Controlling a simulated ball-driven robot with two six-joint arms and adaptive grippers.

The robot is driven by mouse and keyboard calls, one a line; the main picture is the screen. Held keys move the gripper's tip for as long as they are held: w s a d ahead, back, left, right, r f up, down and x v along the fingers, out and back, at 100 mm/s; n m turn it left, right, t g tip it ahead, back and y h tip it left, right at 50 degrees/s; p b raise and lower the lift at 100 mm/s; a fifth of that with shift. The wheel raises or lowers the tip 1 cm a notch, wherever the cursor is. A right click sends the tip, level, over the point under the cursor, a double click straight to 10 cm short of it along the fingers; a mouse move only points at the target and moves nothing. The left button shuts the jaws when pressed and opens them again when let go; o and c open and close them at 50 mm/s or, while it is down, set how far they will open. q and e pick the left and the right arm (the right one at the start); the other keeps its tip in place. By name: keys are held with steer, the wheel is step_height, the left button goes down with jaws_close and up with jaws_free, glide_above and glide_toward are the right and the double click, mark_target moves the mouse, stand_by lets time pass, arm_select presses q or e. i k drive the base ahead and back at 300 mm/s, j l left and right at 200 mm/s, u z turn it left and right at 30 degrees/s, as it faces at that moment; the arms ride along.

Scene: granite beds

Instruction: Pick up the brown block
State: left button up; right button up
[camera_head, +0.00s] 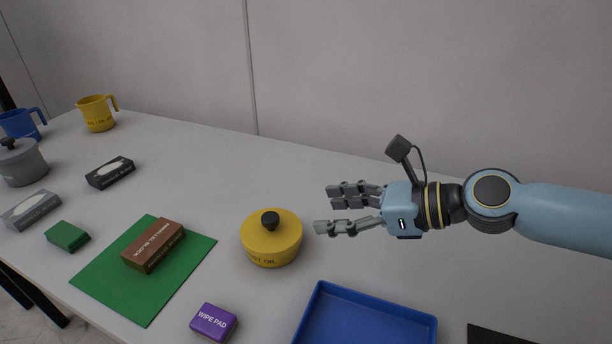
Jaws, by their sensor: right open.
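The brown block (154,245) is a long brick with white lettering on its side. It lies on a green mat (140,293) at the left front of the table. My right gripper (329,209) is open and empty, its fingers pointing left. It is above the table, to the right of the block, with a yellow pot between them in the picture. My left gripper is not in view.
The yellow lidded pot (271,240) stands right of the mat. A purple wipe pad (213,322), blue tray (366,313) and green block (67,236) lie nearby. Dark box (110,173), grey box (32,210), grey pot (22,165) and mugs stand further left. The back middle is clear.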

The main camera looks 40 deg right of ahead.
mark_target(148, 247)
steer(key=k+j, duration=1.2)
steer(key=j, duration=0.2)
